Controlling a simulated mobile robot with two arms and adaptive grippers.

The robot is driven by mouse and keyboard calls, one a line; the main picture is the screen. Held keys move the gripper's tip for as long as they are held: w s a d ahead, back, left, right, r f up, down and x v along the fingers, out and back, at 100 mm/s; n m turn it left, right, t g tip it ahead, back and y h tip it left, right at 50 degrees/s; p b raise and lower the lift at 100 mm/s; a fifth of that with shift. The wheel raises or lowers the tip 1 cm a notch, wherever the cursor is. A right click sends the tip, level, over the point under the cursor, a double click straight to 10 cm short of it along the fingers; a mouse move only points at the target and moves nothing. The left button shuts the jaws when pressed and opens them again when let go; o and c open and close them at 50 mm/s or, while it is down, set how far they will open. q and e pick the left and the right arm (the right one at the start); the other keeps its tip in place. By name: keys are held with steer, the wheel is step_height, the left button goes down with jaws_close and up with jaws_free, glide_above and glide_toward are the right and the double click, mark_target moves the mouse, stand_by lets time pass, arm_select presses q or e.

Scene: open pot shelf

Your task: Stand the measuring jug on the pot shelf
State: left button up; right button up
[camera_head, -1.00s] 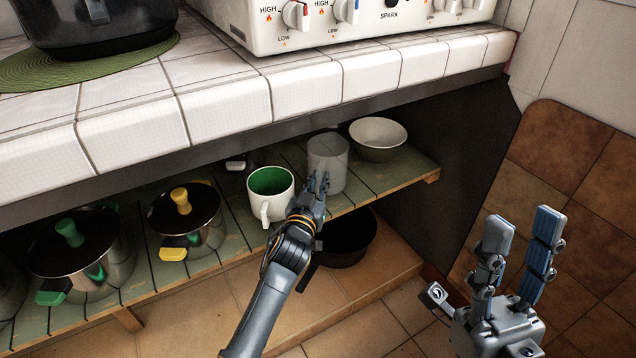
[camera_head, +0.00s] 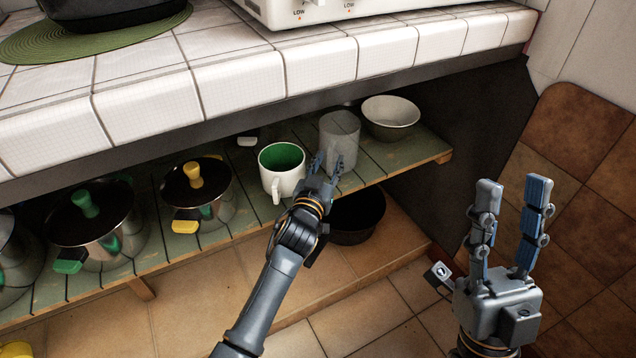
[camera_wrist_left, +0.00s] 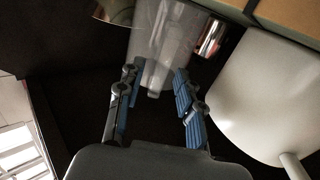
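The measuring jug (camera_head: 340,132), a translucent grey cylinder, stands upright on the green slatted pot shelf (camera_head: 395,165), between the white mug and the pale bowl. My left gripper (camera_head: 327,164) is just in front of the jug, with its fingers apart. In the left wrist view, the jug (camera_wrist_left: 165,35) is ahead of the open fingers (camera_wrist_left: 157,75), and its handle end lies between the fingertips with gaps at both sides. My right gripper (camera_head: 512,190) is open and empty, raised at the right, away from the shelf.
A white mug with green inside (camera_head: 283,180) stands close left of my left gripper. A bowl (camera_head: 391,117) is right of the jug. Lidded pots (camera_head: 195,195) fill the shelf's left. The tiled counter (camera_head: 330,70) overhangs the shelf; a dark pan (camera_head: 357,215) sits below.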

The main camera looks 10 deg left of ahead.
arm_select(q)
steer(key=s, duration=0.1)
steer(key=s+p, duration=0.1)
steer(key=s, duration=0.2)
steer(key=shift+s+a+r, duration=0.1)
steer(key=shift+s+a, duration=0.05)
steer(key=shift+a, duration=0.2)
steer(key=s+a+r+t+h, duration=0.1)
steer(key=s+a+r+t, duration=0.1)
steer(key=s+r, duration=0.7)
steer(key=s+a+r+m+t+h+p, duration=0.1)
steer(key=s+a+r+t+h, duration=0.1)
steer(key=s+r, duration=0.7)
steer(key=s+a, duration=0.1)
steer(key=s, duration=0.1)
steer(key=shift+s+a+r+p, duration=0.2)
steer(key=shift+s+a+p, duration=0.1)
steer(key=shift+s, duration=0.1)
arm_select(e)
steer(key=w+a+f+g+h, duration=0.1)
steer(key=w+f+g+h, duration=0.1)
steer(key=w+f+g, duration=0.5)
steer(key=shift+w+f+g+h, duration=0.3)
steer(key=shift+w+f, duration=0.4)
steer(key=shift+w, duration=0.25)
steer(key=shift+a, duration=0.1)
